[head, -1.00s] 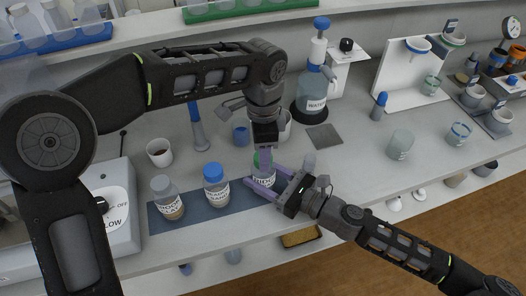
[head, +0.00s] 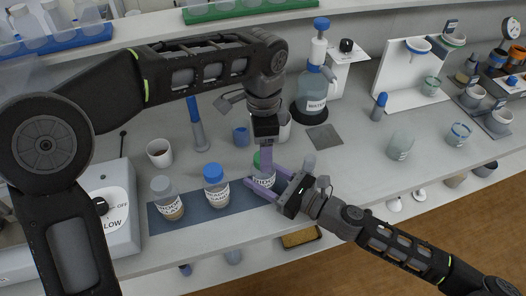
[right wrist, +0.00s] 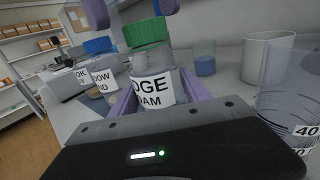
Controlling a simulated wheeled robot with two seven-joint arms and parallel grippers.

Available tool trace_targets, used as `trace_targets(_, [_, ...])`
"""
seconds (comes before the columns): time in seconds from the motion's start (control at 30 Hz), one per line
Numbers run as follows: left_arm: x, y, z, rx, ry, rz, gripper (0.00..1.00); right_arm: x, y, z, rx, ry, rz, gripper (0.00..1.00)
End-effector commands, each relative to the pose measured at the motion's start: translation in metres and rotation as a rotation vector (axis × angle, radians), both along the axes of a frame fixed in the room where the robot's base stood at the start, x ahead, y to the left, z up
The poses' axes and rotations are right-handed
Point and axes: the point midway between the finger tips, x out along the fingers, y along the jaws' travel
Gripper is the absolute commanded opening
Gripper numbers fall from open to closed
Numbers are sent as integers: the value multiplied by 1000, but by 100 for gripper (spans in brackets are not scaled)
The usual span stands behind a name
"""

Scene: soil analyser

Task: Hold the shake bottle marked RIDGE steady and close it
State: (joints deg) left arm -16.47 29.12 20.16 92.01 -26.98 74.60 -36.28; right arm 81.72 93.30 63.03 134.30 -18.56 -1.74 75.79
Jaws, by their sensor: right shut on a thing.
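The RIDGE bottle (head: 263,178) stands upright on the blue-grey mat, its label partly readable in the right wrist view (right wrist: 152,88). A green cap (right wrist: 146,32) sits on top of its neck; I cannot tell how tightly. My right gripper (head: 264,186) is shut on the bottle's body from the right, fingers along both sides. My left gripper (head: 266,160) points down just above the cap. In the right wrist view its two fingers (right wrist: 132,8) are spread apart, clear of the cap. In the head view it partly covers the cap.
Two other bottles, one blue-capped (head: 215,187) and one grey-topped (head: 166,198), stand left on the mat (head: 190,222). A blue cup (head: 240,137) and a pale cup (head: 284,127) are behind.

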Motion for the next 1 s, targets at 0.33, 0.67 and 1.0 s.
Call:
trace_targets(0.33, [-1, -1, 42, 5, 2, -3, 66, 0, 0, 0, 0, 0, -1, 0])
trace_targets(0.67, [0, 0, 55, -1, -1, 0, 66, 0, 0, 0, 0, 0, -1, 0])
trace_targets(1.0, [0, 0, 55, -1, 0, 0, 66, 0, 0, 0, 0, 0, 0, 61])
